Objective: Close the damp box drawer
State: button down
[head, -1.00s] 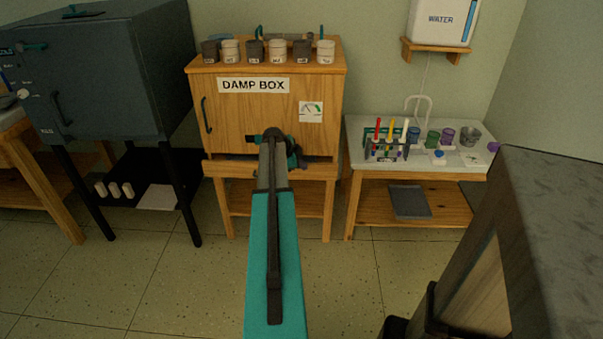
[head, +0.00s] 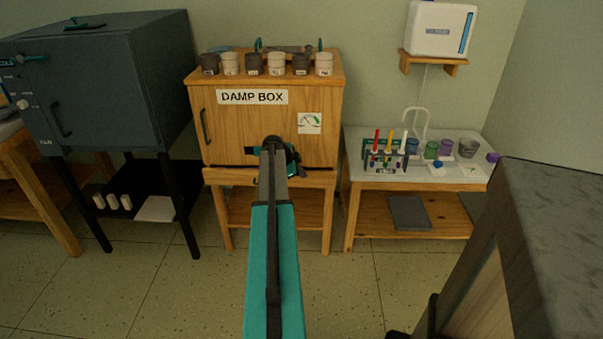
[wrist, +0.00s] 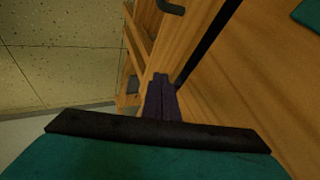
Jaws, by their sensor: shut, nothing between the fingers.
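The damp box (head: 232,130) is a wooden cabinet with a labelled door and a dark door handle. A low wooden front (head: 222,177), seemingly the drawer, lies below the door, partly hidden by my arm; how far it stands out is unclear. In the wrist view, a wooden front with a dark handle (wrist: 172,7) runs beside a dark gap (wrist: 208,42), with a broad wood panel to the right. My gripper (wrist: 160,78) is shut and empty, its tips close to that front; contact cannot be told. In the head view, my arm hides the fingers.
Several dark and white cups (head: 254,64) stand on the box. A dark kiln (head: 110,95) is on the left, a white table (head: 352,150) with test tubes and cups on the right. A grey-topped block (head: 555,220) stands at near right. The floor ahead is clear.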

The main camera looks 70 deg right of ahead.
jog(key=w+a+r, duration=0.1)
jog(key=a+r, duration=0.7)
jog(key=a, duration=0.1)
jog(key=shift+b, duration=0.35)
jog(key=shift+a, duration=0.1)
